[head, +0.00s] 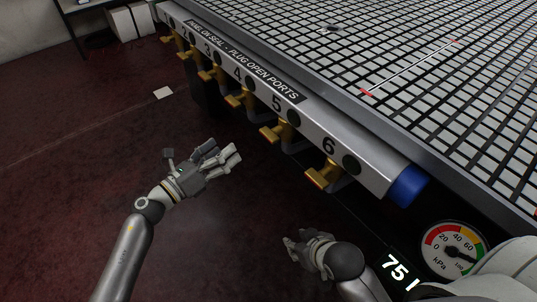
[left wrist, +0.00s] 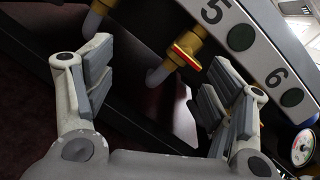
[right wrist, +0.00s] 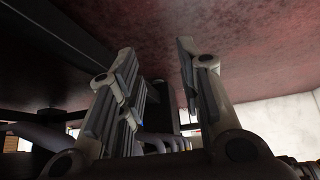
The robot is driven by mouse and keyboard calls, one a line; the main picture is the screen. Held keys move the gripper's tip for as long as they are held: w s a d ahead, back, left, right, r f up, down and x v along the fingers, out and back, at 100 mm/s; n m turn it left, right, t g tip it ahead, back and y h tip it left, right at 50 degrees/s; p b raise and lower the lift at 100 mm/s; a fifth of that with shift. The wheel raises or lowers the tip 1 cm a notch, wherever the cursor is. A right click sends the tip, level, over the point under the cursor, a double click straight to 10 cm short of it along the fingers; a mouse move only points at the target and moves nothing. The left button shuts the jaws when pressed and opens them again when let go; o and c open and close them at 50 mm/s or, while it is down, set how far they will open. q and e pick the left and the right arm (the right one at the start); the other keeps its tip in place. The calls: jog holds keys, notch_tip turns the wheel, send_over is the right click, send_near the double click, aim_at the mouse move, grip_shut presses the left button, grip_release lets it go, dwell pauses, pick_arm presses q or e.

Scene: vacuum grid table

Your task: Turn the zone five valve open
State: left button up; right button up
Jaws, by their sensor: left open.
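The zone five valve (head: 275,132) is a brass valve below the number 5 on the grey front rail of the grid table. In the left wrist view the brass valve (left wrist: 188,50) with a red-striped handle shows beyond and between my finger pads, on a pale hose elbow. My left gripper (head: 222,156) is open and empty, in the air to the left of the valve and apart from it. My right gripper (head: 297,246) is low, below the zone six valve. In the right wrist view its fingers (right wrist: 157,55) are apart with nothing clearly between them.
The zone six valve (head: 323,175) sits right of zone five, and the zone four valve (head: 238,99) sits left. A blue end cap (head: 408,186) closes the rail. A pressure gauge (head: 454,248) is at lower right. The dark red floor (head: 80,140) is mostly clear.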

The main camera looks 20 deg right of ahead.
aim_at(265, 137)
pick_arm(q)
jog(key=d+m+g+b, duration=0.1)
jog(key=d+m, duration=0.1)
jog(key=d, duration=0.2)
jog(key=w+d+m+g+b, duration=0.1)
jog(key=d+m+b, duration=0.1)
jog(key=d+m, duration=0.1)
jog(key=d+m+g+h+b, duration=0.1)
jog(key=d+m, duration=0.1)
jog(key=d, duration=0.3)
jog(key=shift+w+d+r, duration=0.15)
jog(key=shift+d+r, duration=0.2)
jog(key=shift+r, duration=0.05)
jog(key=shift+w+d, duration=0.1)
jog(key=shift+d, duration=0.25)
pick_arm(e)
jog(key=w+a+r+t+y, duration=0.1)
jog(key=w+a+r+t, duration=0.1)
jog(key=w+r+t, duration=0.2)
notch_tip(265, 137, up, 4)
jog(key=shift+w+f+t, duration=0.15)
jog(key=shift+w+t, duration=0.25)
jog(key=shift+w, duration=0.15)
